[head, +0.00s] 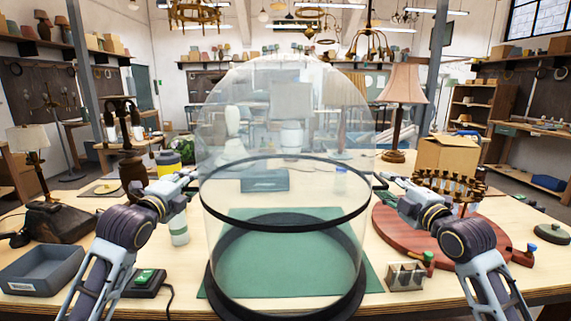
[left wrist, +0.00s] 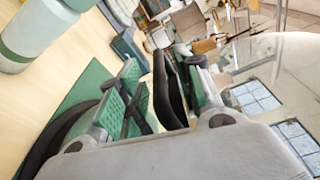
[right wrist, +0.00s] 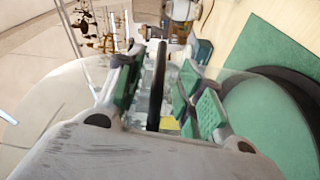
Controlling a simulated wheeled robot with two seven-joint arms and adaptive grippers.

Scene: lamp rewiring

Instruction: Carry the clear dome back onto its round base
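The clear dome (head: 285,110) is large, upright and see-through, with a black rim (head: 285,222). Its rim is well above the black round base (head: 222,290) on the table, with faint clear sides showing between them. My left gripper (head: 187,182) is at the rim's left side and my right gripper (head: 378,183) at its right side. In the left wrist view, the rim (left wrist: 170,90) lies between the green pads. In the right wrist view, the rim (right wrist: 156,85) is also between the pads. Both grippers appear shut on the dome's rim; exact contact is hard to see.
A green mat (head: 372,282) lies under the base. A lamp (head: 402,85) stands behind.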

